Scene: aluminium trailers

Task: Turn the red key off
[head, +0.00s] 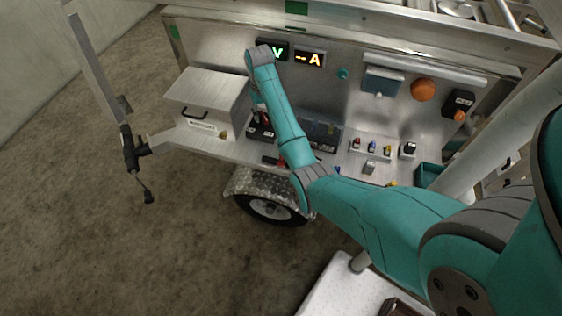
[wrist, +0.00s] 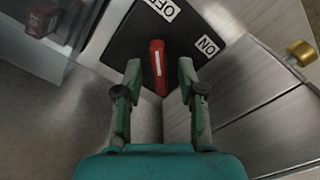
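The red key (wrist: 158,66) stands on a black plate (wrist: 135,40) in the wrist view. The plate has a white OFF label (wrist: 163,8) at the top and a white ON label (wrist: 207,45) to the right. The key's long grip runs nearly up and down in the picture. My gripper (wrist: 160,67) is open, with one finger on each side of the key and a visible gap on both sides. I see no contact.
An aluminium box (head: 205,100) stands on the trailer shelf left of my arm. Its brass latch (wrist: 302,53) shows in the wrist view. Lit displays V (head: 277,51) and A (head: 309,59) are on the back panel. A clear-sided case (wrist: 45,45) with red parts is close at upper left.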

